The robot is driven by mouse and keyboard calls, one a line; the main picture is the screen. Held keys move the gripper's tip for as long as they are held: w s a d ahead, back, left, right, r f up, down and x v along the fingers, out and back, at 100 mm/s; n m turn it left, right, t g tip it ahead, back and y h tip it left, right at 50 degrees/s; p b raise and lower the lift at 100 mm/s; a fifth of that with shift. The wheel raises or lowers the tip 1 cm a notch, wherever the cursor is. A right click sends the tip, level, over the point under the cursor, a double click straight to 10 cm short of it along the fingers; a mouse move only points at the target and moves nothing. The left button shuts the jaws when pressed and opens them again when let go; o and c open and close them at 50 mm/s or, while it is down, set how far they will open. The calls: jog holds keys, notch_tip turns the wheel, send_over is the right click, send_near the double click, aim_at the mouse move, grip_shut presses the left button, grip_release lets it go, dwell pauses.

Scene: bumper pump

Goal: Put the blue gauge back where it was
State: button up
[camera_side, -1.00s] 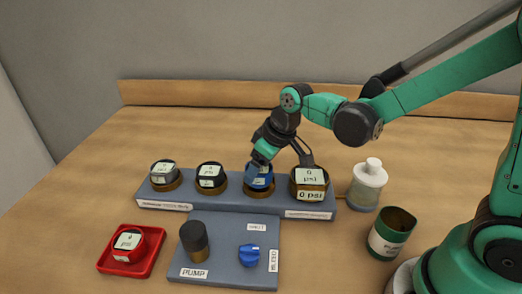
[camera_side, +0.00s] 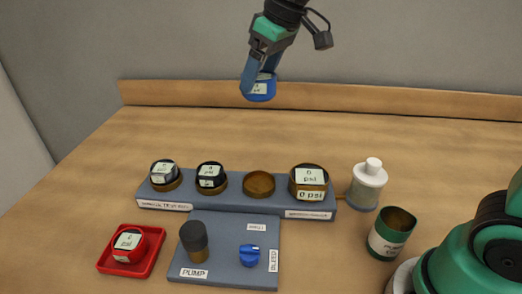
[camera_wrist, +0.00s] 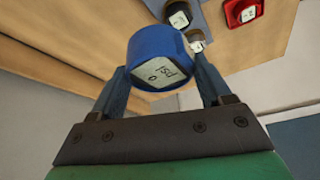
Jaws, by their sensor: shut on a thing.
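The blue gauge (camera_side: 260,92) is held in the air, high above the back part of the table. My gripper (camera_side: 260,80) is shut on it. The grey rack (camera_side: 230,191) holds a row of round brass seats. The third seat from the left (camera_side: 258,184) is empty. The grey gauge (camera_side: 164,172), the black gauge (camera_side: 210,175) and the larger 0 psi gauge (camera_side: 309,180) sit in the others.
A red gauge (camera_side: 128,243) lies in a red tray (camera_side: 104,264) at the front left. A pump panel (camera_side: 225,272) with a black knob (camera_side: 194,238) and a blue bleed knob (camera_side: 249,255) is before the rack. A bottle (camera_side: 368,187) and a green cup (camera_side: 390,236) stand right.

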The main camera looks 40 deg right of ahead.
jog(key=s+a+f+n+g, duration=0.2)
jog(key=s+n+g, duration=0.2)
jog(key=s+n, duration=0.7)
jog(key=s+a+f+n+g, duration=0.15)
jog(key=s+n+g, duration=0.4)
jog(key=n, duration=0.95)
jog(key=shift+n+t, duration=0.3)
jog(key=shift+t, duration=0.25)
jog(key=f, duration=0.6)
jog(key=s+f, duration=0.1)
jog(key=f, duration=0.6)
jog(key=s+f, duration=0.1)
jog(key=f, duration=0.6)
jog(key=shift+d+f, duration=0.25)
jog(key=shift+d, duration=0.05)
jog(key=o, duration=1.5)
